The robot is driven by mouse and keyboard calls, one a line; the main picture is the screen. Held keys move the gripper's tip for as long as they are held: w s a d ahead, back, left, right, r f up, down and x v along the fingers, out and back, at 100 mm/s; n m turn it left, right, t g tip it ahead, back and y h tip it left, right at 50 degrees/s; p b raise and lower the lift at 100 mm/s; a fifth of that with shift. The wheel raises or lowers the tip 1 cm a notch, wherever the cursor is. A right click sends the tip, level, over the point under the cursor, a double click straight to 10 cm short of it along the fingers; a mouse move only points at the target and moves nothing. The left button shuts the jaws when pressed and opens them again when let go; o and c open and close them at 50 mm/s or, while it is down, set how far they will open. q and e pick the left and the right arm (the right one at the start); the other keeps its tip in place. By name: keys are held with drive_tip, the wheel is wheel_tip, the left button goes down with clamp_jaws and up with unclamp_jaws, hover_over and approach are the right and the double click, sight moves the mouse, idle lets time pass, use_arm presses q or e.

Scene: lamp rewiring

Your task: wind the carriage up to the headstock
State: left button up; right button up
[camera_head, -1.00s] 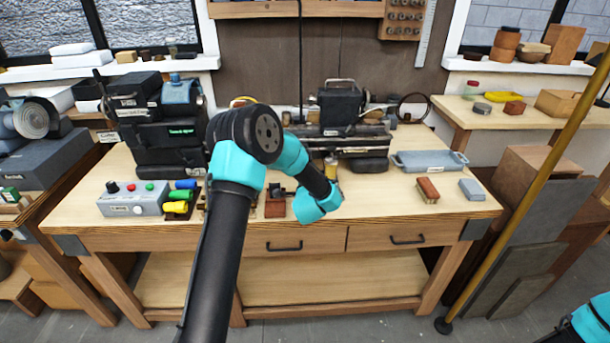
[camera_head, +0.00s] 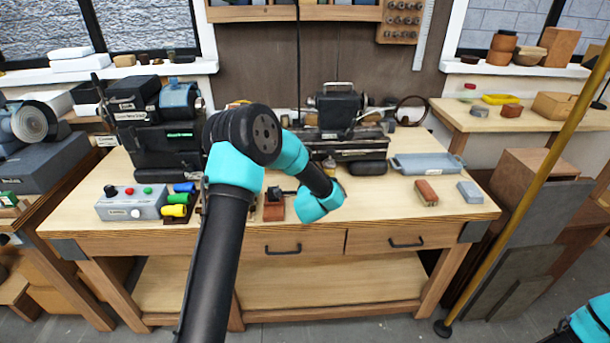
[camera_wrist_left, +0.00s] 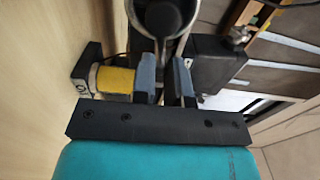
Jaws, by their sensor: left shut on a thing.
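The small lathe (camera_head: 350,149) stands at the back middle of the workbench, with a dark block (camera_head: 336,109) with a top handle at its upper side. I cannot clearly tell the carriage from the headstock. My left arm reaches in front of the lathe, and its wrist hides the gripper in the head view. In the left wrist view my left gripper (camera_wrist_left: 166,84) is shut on a narrow dark stem below a round dark wheel with a metal rim (camera_wrist_left: 163,15). A yellow-banded cylinder (camera_wrist_left: 115,80) is close beside the left finger. My right gripper is out of view.
A grey control box (camera_head: 131,203) and coloured plugs (camera_head: 178,206) sit on the bench's left. A dark machine (camera_head: 155,130) stands behind them. A grey tray (camera_head: 427,163), a red-brown block (camera_head: 426,193) and a grey block (camera_head: 470,191) lie at right.

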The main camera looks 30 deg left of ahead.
use_arm(q)
drive_tip(key=shift+r, duration=0.2)
drive_tip(key=shift+a+r, duration=0.15)
drive_tip(key=shift+r, duration=0.35)
drive_tip(key=shift+s+a, duration=0.1)
drive_tip(key=shift+a, duration=0.05)
drive_tip(key=shift+s+a+r, duration=0.3)
drive_tip(key=shift+a+r, duration=0.1)
drive_tip(key=shift+a, duration=0.1)
idle(0.3)
